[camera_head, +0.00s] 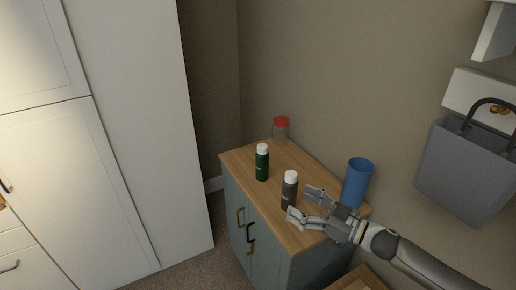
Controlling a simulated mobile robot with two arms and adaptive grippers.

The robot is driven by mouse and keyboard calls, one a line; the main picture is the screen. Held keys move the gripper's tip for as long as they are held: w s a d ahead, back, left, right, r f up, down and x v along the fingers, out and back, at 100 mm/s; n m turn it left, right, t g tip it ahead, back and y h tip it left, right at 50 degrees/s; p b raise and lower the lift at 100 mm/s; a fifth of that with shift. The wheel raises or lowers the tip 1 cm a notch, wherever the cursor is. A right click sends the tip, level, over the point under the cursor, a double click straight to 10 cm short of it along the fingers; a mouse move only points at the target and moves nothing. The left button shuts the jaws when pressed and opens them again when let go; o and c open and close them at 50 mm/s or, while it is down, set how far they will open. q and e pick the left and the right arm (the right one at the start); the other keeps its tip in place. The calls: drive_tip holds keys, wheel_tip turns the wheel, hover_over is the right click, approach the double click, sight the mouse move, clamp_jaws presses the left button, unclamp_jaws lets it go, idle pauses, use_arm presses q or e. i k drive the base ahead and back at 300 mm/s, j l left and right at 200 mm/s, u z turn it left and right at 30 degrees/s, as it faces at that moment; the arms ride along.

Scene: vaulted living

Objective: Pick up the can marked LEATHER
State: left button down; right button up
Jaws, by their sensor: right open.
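A dark grey can with a white cap (288,191) stands upright on the wooden top of a small cabinet. A dark green can with a white cap (262,164) stands behind it to the left. Both carry small markings too small to read, so I cannot tell which says LEATHER. My right gripper (300,204) comes in from the right, its fingers open beside the grey can. I cannot tell whether a finger touches the can. My left gripper is not in view.
A clear jar with a red lid (281,129) stands at the back of the cabinet top (241,160). A blue cup (357,181) stands close behind my right gripper. A grey bag (462,165) hangs on the wall at right. White cupboards (140,130) stand at left.

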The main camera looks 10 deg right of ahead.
sight(262, 154)
drive_tip(key=i, duration=1.05)
